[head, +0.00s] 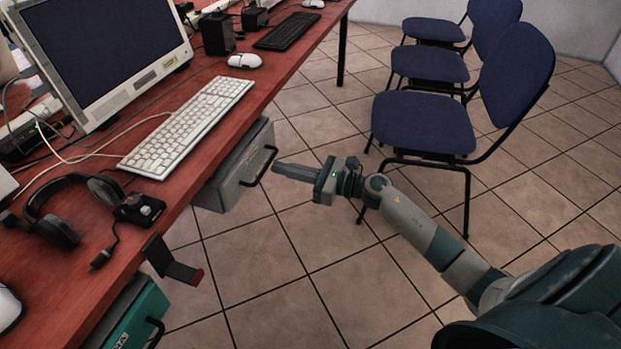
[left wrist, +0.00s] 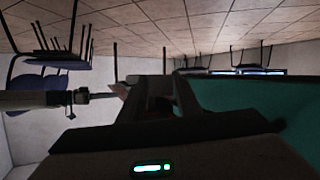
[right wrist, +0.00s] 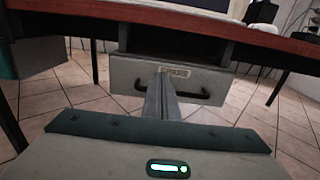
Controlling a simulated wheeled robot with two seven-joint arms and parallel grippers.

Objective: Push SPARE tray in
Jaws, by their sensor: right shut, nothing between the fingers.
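The SPARE tray (head: 236,172) is a grey box under the red desk, sticking out past the desk edge. Its dark handle (head: 259,167) faces the aisle. In the right wrist view its label and grey front (right wrist: 130,72) show straight ahead. My right gripper (head: 277,169) is shut and empty, its tips just in front of the tray front near the handle. In the right wrist view the fingers (right wrist: 160,78) overlap the label's left end; contact cannot be told. My left gripper (left wrist: 155,90) is outside the head view; its dark fingers look apart in its wrist view.
A teal tray (head: 138,318) with a dark handle is under the near desk end; its teal side (left wrist: 250,108) shows beside my left gripper. A dark bracket with a red tip (head: 172,262) juts from the desk edge. Blue chairs (head: 425,122) stand right. The tiled floor between is clear.

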